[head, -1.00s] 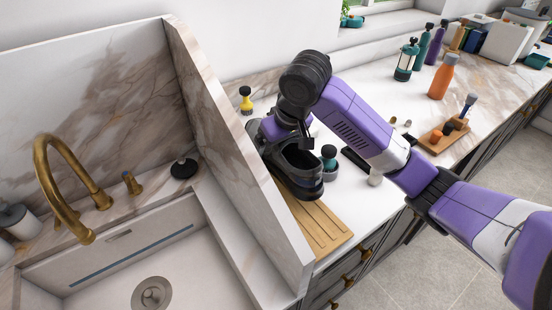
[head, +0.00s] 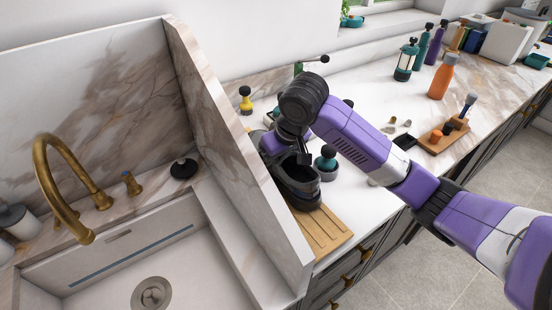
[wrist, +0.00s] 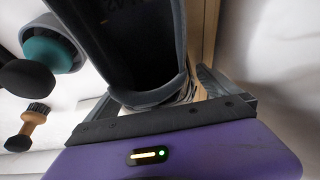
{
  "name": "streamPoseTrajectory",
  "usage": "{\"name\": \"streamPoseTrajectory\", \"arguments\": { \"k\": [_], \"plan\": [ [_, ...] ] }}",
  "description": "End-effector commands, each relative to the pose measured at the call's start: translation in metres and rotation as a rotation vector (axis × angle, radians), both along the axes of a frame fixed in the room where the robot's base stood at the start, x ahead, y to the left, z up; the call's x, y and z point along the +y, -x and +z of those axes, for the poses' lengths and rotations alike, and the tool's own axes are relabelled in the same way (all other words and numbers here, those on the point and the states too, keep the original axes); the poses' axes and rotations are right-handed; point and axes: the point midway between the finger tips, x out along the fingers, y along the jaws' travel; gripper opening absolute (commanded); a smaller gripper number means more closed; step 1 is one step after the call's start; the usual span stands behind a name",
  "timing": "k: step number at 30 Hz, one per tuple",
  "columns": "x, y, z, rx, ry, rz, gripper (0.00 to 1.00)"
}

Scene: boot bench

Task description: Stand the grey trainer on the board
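The grey trainer (head: 288,184), dark with an open collar, is upright over the back of the slatted wooden board (head: 322,230), heel towards me. I cannot tell whether its sole touches the board. My gripper (head: 300,154) is at its heel end, and my wrist hides part of the shoe. In the wrist view, the trainer's collar and heel (wrist: 145,60) fill the space between my two fingers, which appear to press on its sides. A strip of the board (wrist: 208,35) shows to the right of the shoe.
A marble upstand (head: 240,190) stands close left of the board, with the sink (head: 150,260) beyond. A teal, black-topped item (head: 326,158) stands close right of the trainer. A yellow bottle (head: 246,98) is behind. An orange bottle (head: 442,76) stands further right.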

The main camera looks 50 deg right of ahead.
Motion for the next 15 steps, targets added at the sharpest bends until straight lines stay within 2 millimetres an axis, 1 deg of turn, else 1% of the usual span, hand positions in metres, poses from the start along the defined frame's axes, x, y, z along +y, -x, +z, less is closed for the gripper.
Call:
{"name": "streamPoseTrajectory", "arguments": {
  "k": [5,8,15],
  "plan": [
    [0.001,0.003,0.013,-0.003,0.001,0.001,1.00],
    [0.003,0.009,0.029,-0.005,0.001,0.002,1.00],
    [0.008,0.027,0.077,-0.003,0.003,0.002,1.00]
  ]
}}
